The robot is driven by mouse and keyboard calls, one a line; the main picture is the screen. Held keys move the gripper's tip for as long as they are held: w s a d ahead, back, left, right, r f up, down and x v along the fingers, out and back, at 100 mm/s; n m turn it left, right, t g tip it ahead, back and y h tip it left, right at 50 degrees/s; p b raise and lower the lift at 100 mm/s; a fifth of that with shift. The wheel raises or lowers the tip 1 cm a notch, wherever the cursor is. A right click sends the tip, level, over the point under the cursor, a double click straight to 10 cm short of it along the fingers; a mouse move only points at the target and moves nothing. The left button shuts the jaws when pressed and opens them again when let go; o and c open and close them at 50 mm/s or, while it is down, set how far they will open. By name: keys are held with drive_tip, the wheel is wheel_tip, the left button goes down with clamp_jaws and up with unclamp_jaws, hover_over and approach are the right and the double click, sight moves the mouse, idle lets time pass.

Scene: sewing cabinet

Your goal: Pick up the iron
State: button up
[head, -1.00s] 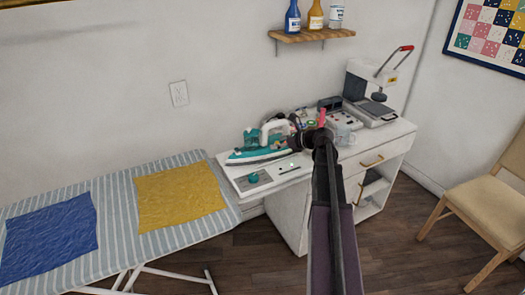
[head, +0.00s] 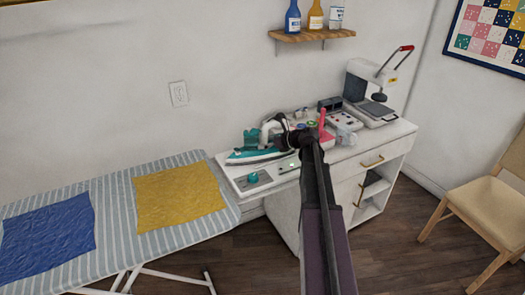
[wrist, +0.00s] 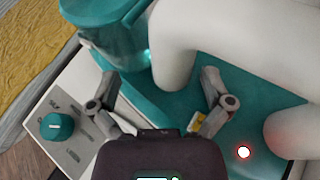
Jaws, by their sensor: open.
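The iron (head: 254,154) is teal with a white handle and sits on its white and grey base station (head: 241,184) at the left end of the white cabinet. In the wrist view the iron's teal body (wrist: 185,107), a clear teal tank and the thick white handle (wrist: 235,45) fill most of the picture. My gripper (wrist: 158,82) is open, its two fingers spread above the teal body and close to the handle.
A teal knob (wrist: 57,126) is on the base station. A heat press (head: 372,92), small boxes and a pink item (head: 322,122) stand to the right on the cabinet. The striped ironing board (head: 112,214) with blue and yellow cloths is at left. A shelf with bottles hangs above.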

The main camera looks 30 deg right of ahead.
sight(265, 135)
clamp_jaws()
idle(0.3)
drive_tip(key=shift+r+p, duration=0.55)
idle(0.3)
drive_tip(key=shift+r+p, duration=1.3)
drive_tip(key=s+a, duration=0.2)
drive_tip(key=s, duration=0.5)
drive_tip(key=s+a+r+p, duration=0.1)
drive_tip(key=s+a, duration=0.2)
drive_tip(key=s, duration=0.4)
drive_tip(key=shift+s+a+r, duration=0.2)
drive_tip(key=shift+s+a, duration=0.1)
drive_tip(key=shift+s, duration=0.05)
idle(0.7)
